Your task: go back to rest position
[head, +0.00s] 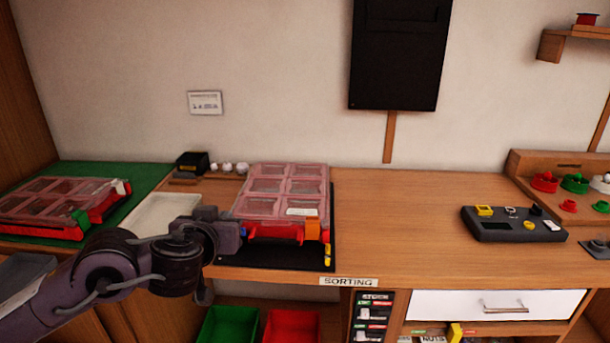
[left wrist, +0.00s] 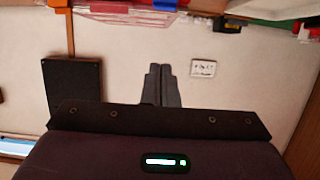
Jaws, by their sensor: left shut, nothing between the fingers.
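My left gripper (head: 222,233) is in front of the bench, near the left side of the red case with a clear lid (head: 285,190). In the left wrist view, which is upside down, its two fingers (left wrist: 161,86) are together with nothing between them. The wall lies beyond the fingers. In the head view the gripper's fingers are hard to make out against the wrist. My right gripper is in neither view.
The red case stands on a black mat (head: 280,258). A pale tray (head: 160,212) is behind my left arm. Another red case (head: 62,207) lies on a green mat. Green (head: 229,325) and red bins (head: 291,326) sit below. The bench middle (head: 400,215) is clear.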

